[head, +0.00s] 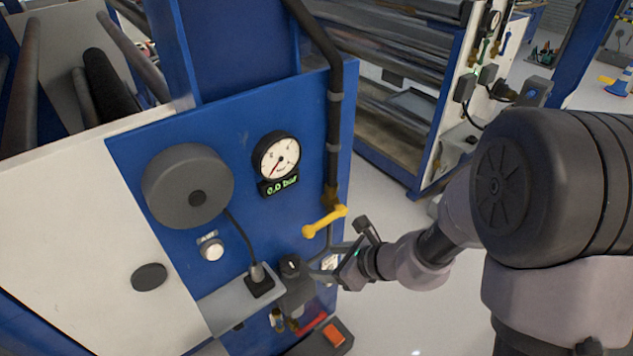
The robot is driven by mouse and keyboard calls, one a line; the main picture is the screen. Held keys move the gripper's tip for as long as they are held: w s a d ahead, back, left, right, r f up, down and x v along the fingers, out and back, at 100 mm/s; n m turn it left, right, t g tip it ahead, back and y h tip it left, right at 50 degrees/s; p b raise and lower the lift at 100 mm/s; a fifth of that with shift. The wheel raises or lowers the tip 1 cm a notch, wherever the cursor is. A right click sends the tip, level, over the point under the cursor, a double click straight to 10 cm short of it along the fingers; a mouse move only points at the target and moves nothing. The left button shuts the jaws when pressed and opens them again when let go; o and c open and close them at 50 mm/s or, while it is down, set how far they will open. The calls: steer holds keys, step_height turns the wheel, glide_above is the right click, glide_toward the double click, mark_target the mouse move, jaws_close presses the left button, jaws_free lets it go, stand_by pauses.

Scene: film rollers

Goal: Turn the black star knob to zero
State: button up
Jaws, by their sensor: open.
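A small black knob (290,264) sits on top of a dark grey regulator body (297,292) on the blue machine panel. Its star shape is too small to make out. My gripper (318,261) is open just to the right of the knob, its fingers pointing left towards it. I cannot tell whether a finger touches the knob, and nothing shows between the fingers. A round white gauge (276,158) with a red needle is above, and the green display (279,186) under it reads 0.0 bar.
A yellow lever (324,221) on a dark pipe is just above my gripper. A red handle (312,323) and an orange switch (333,335) are below. Open floor (400,316) lies to the right.

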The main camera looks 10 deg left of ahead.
mark_target(294, 264)
steer(key=shift+m, duration=0.7)
steer(key=b+x, duration=0.1)
steer(key=x, duration=0.5)
steer(key=d+b+x, duration=0.1)
steer(key=x, duration=0.5)
steer(key=f+x, duration=0.1)
steer(key=x, duration=0.5)
steer(key=shift+w+f+b, duration=0.15)
steer(key=shift+f+b, duration=0.1)
steer(key=shift+b, duration=0.15)
steer(key=c, duration=1.1)
steer(key=shift+w+r+n+p, duration=0.1)
steer(key=shift+r+n+p, duration=0.05)
steer(key=shift+n+p, duration=0.3)
steer(key=shift+n+g, duration=0.35)
steer(key=shift+g, duration=0.05)
steer(key=o, duration=1.1)
